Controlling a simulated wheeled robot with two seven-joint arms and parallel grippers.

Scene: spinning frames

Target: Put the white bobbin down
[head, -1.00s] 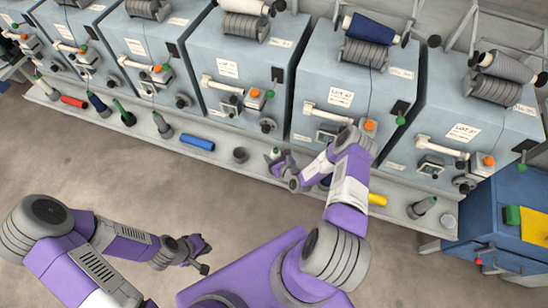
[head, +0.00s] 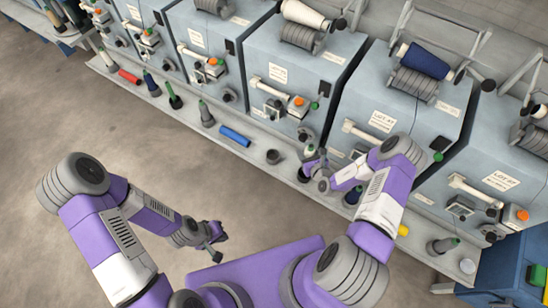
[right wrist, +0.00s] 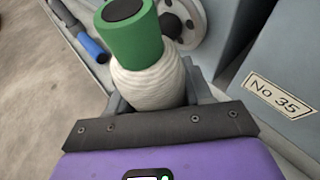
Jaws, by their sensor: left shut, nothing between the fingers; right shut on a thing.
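The white bobbin (right wrist: 150,85), white yarn on a green tube, sits between the fingers of my right gripper (right wrist: 155,98) in the right wrist view. The right gripper is shut on it. In the head view the bobbin (head: 309,150) shows small at my right gripper (head: 312,166), over the ledge (head: 255,151) in front of the machines. I cannot tell whether its base touches the ledge; its lower end is hidden by the gripper. My left gripper (head: 214,244) is shut and empty, out over the floor, far from the ledge.
On the ledge, a blue tube (head: 235,136) and a dark grey cup (head: 273,156) are left of my right gripper. Machine fronts (head: 300,75) rise close behind the ledge.

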